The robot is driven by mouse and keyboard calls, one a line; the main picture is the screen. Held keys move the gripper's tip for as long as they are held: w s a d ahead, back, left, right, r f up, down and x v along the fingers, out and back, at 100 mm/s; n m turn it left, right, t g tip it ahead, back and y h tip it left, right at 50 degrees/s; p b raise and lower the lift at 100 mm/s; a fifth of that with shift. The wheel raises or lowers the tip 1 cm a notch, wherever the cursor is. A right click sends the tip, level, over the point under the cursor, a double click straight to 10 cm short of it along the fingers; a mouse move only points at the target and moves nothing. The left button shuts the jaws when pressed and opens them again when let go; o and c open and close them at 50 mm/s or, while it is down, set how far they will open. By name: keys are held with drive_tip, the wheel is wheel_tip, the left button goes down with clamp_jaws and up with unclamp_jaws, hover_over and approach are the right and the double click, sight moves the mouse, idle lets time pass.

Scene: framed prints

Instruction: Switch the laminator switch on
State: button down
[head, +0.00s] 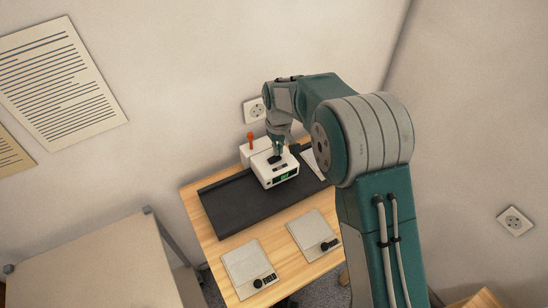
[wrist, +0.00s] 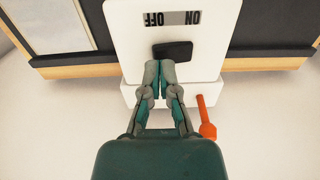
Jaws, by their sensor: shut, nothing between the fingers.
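Which side is pressed down I cannot tell. My gripper (wrist: 159,68) is shut and empty, its fingertips at the lower edge of the switch, nearer its left end. Contact is unclear. In the head view my gripper (head: 279,151) points down over the box and partly hides the switch.
A black mat (head: 235,210) lies under the box. An orange lever (wrist: 207,118) stands by a second white block behind it. Two grey panels (head: 247,262) (head: 312,230) with black knobs lie at the table's front. The wall with a socket (head: 255,110) is close behind.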

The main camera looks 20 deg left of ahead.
drive_tip(key=shift+f, duration=0.65)
idle(0.3)
drive_tip(key=shift+r, duration=3.55)
drive_tip(key=s+d+r+m+t, duration=0.15)
drive_tip(key=s+d+r, duration=0.25)
drive_tip(key=d+r, duration=0.45)
drive_tip(key=s+d+r+m+t, duration=0.1)
drive_tip(key=s+d+r+m, duration=0.2)
drive_tip(key=s+d+r, duration=0.5)
drive_tip(key=s+d+f+m+t, duration=0.1)
drive_tip(key=s+d+m+t, duration=0.2)
drive_tip(key=s+d, duration=1.1)
drive_tip(key=shift+s+f+m, duration=0.2)
drive_tip(key=shift+s+m, duration=0.4)
drive_tip(key=shift+m, duration=0.15)
